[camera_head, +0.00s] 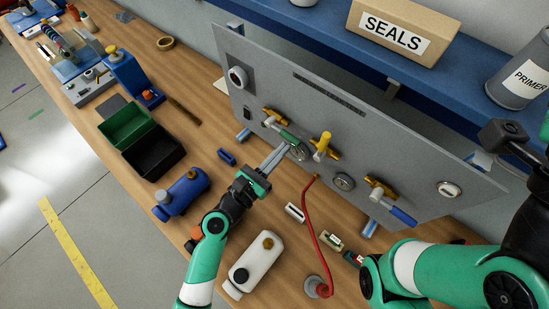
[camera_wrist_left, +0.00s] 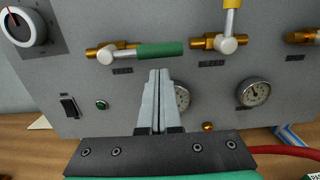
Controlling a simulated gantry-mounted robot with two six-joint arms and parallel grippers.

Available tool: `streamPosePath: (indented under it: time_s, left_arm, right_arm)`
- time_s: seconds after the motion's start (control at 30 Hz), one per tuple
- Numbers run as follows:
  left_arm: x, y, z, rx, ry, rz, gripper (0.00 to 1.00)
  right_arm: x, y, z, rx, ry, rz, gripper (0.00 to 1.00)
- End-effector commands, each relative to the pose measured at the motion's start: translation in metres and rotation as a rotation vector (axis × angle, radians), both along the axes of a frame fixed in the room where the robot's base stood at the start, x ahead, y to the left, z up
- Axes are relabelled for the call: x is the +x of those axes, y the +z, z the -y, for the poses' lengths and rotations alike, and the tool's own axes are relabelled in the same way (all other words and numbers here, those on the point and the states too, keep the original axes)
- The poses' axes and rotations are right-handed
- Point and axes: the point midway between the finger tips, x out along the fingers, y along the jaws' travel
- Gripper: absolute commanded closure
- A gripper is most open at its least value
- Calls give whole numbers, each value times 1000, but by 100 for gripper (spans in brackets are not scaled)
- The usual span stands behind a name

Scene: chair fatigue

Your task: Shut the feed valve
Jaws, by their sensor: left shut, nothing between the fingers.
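A grey upright panel (camera_head: 260,90) carries three lever valves with brass bodies. The green-handled valve (camera_head: 288,135) is at the left; its handle (camera_wrist_left: 160,50) lies level, pointing right, in the left wrist view. The yellow-handled valve (camera_head: 321,146) is in the middle, its handle (camera_wrist_left: 231,20) pointing up. The blue-handled valve (camera_head: 402,215) is at the right; the wrist view shows only its brass end. My right gripper's fingers are not visible.
Two gauges, a dial (camera_head: 238,77) and a black switch (camera_wrist_left: 69,105) are on the panel. A red hose (camera_head: 309,225) curves over the bench. A white bottle (camera_head: 255,262), blue canister (camera_head: 182,194) and black bin (camera_head: 153,153) stand nearby. A shelf (camera_head: 330,48) overhangs behind.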

Motion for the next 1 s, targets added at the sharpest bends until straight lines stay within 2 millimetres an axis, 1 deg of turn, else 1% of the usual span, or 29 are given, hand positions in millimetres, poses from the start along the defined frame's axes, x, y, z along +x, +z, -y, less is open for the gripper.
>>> streamPosePath:
  time_s: [0.07, 0.47, 0.67, 1.0]
  left_arm:
    - [0, 5, 1, 1, 0, 1, 100]
    - [0, 5, 1, -2, 0, -2, 100]
    - [0, 9, 2, -29, -2, -21, 100]
    - [-1, 11, 2, -65, -1, -48, 100]
  right_arm:
    - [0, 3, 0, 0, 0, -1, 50]
    - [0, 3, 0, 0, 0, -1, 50]
    - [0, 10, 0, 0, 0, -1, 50]
    - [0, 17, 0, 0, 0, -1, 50]
